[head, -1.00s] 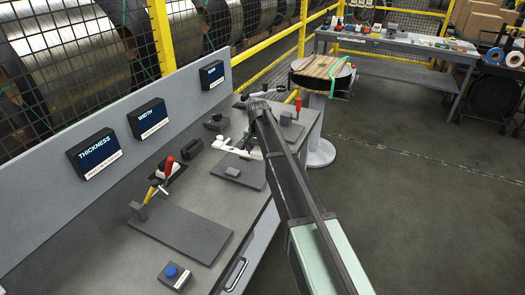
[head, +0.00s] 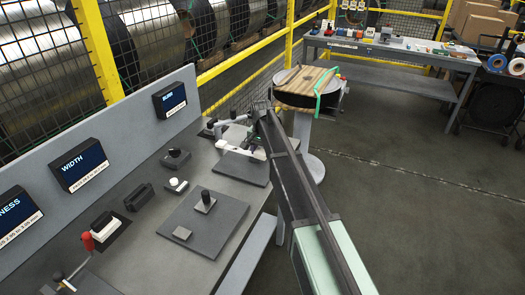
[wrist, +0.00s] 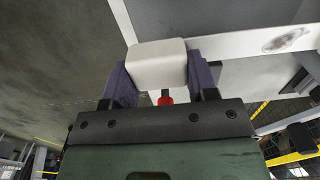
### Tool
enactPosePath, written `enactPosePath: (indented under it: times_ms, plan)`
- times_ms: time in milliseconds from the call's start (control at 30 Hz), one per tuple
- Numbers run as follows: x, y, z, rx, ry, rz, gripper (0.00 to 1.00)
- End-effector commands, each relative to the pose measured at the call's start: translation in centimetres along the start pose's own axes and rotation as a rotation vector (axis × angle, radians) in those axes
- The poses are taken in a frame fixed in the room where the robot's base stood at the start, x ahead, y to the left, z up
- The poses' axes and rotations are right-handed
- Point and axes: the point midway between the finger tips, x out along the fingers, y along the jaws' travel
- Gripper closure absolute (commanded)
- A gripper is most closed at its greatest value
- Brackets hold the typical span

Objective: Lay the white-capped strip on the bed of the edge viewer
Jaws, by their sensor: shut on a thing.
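My gripper (wrist: 158,85) is shut on the white cap of the strip, one purple finger on each side in the wrist view. The white cap (wrist: 157,62) is a rounded block. The pale strip (wrist: 265,42) runs from it to the right and bears a dark smudge. In the head view the strip (head: 236,150) shows as a short white piece left of my arm, over the far station. That station, apparently the edge viewer, has a dark grey bed (head: 246,170). My arm hides its right side. I cannot tell whether the strip touches the bed.
A light jointed fixture (head: 230,122) stands just behind the strip. Display boxes line the back panel. A round table (head: 312,84) stands beyond the bench; open floor lies right.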

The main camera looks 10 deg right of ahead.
Motion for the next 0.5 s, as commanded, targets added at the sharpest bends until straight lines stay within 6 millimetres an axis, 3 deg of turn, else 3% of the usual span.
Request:
enactPosePath:
  times_ms: [267, 500]
  plan:
    - [1.3, 0.0, 0.0, 0.000, 0.000, -0.001, 0.74]
    - [4.4, 0.0, 0.0, 0.000, 0.000, -0.001, 0.74]
